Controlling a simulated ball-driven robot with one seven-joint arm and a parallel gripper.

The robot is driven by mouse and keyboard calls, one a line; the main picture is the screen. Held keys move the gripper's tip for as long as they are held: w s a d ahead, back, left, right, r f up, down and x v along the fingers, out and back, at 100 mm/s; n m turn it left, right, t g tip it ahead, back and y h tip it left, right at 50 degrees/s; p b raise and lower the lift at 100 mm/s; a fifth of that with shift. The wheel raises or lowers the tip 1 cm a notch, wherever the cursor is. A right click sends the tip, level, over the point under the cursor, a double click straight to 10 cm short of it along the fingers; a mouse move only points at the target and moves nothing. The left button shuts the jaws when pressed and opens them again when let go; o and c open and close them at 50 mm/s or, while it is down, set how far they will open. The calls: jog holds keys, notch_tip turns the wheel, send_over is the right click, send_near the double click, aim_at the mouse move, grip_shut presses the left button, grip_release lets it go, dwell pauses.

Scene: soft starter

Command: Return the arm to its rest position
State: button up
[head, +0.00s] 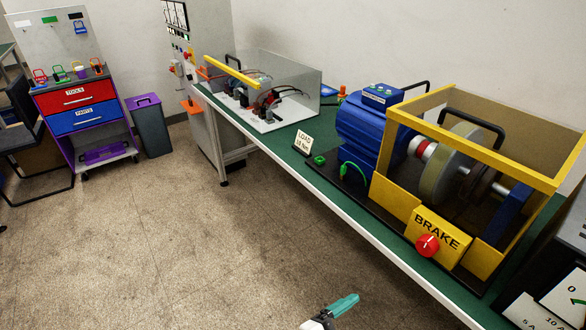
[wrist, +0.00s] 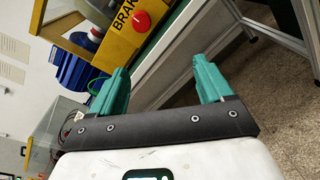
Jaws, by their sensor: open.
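My gripper (head: 343,306) shows at the bottom edge of the head view, low over the floor in front of the bench. In the wrist view my gripper (wrist: 162,88) has its two teal fingers spread wide apart with nothing between them. It is open and empty. Most of my arm is outside the head view. The wrist view is turned, with the bench front and the yellow brake panel (wrist: 128,25) beyond the fingers.
The green-topped bench (head: 330,178) runs along the right. It carries a blue motor (head: 364,128), a yellow-framed brake unit (head: 420,210) with a red knob (head: 427,245), and a clear-covered box (head: 295,85). A tool cart (head: 82,118) and bin (head: 150,127) stand far left. Floor (head: 150,230) is clear.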

jog(key=s+d+f+m+g+y, duration=0.3)
jog(key=s+d+f+m+g, duration=0.15)
jog(key=s+d, duration=0.2)
jog(key=s+d+f+m+g+y, duration=0.3)
jog(key=s+d+f+m+g, duration=0.15)
jog(key=d, duration=0.25)
jog(key=s+d+r+m+y, duration=0.1)
jog(key=s+r+m+y, duration=0.1)
jog(key=s+m+y, duration=0.6)
jog(key=s, duration=0.3)
jog(key=shift+s+d+r+t, duration=0.15)
jog(key=shift+s+r+t, duration=0.2)
jog(key=shift+r+t, duration=0.05)
jog(key=shift+c, duration=0.5)
